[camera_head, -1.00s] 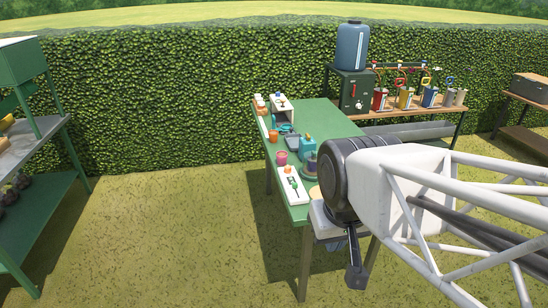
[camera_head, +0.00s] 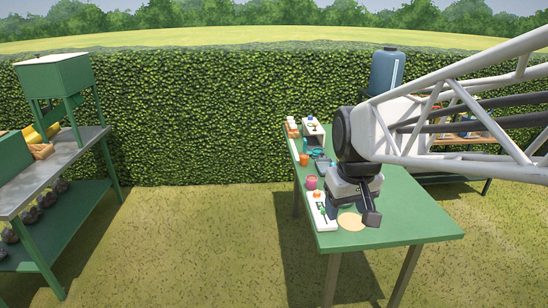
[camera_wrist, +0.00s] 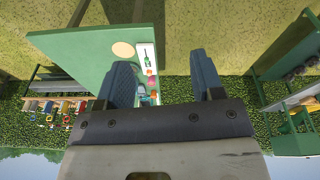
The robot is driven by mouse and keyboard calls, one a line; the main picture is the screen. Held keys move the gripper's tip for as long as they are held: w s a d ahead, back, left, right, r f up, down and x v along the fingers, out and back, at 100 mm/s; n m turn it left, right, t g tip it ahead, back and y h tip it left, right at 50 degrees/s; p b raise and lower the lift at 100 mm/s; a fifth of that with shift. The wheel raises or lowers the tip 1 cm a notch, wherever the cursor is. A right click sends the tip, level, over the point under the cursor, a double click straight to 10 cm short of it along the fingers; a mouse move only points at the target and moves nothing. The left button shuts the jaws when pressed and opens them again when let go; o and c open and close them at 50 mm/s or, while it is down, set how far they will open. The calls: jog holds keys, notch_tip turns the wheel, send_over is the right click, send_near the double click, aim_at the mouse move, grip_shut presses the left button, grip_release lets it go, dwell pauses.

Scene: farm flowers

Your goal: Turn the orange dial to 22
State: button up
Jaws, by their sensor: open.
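A white board (camera_head: 322,211) with a green pointer-like part and a small orange round piece (camera_head: 317,194) lies on the near left of the green table. The orange piece may be the dial; its numbers are too small to read. In the wrist view, which is upside down, the white board (camera_wrist: 145,56) shows between my fingers, with the orange piece (camera_wrist: 149,71) at its lower end. My gripper (camera_wrist: 164,75) is open and empty.
The green table (camera_head: 420,225) is clear at its right. A round tan disc (camera_head: 350,221) lies near the front edge. A pink cup (camera_head: 311,182), an orange cup (camera_head: 304,159) and a white box (camera_head: 313,132) stand along the left. A shelf (camera_head: 65,160) stands far left.

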jog(key=w+d+f+n, duration=0.1)
jog(key=w+d+n, duration=0.1)
jog(key=w, duration=1.4)
jog(key=n+g, duration=0.2)
jog(key=n, duration=0.3)
send_over(317, 192)
jog(key=f, duration=2.3)
jog(key=shift+s+f, duration=0.25)
jog(key=shift+w+d+f, duration=0.15)
jog(key=shift+w+f, duration=0.25)
jog(key=shift+f, duration=0.15)
jog(key=shift+f, duration=0.1)
jog(key=shift+f, duration=3.8)
jog(key=c, duration=0.9)
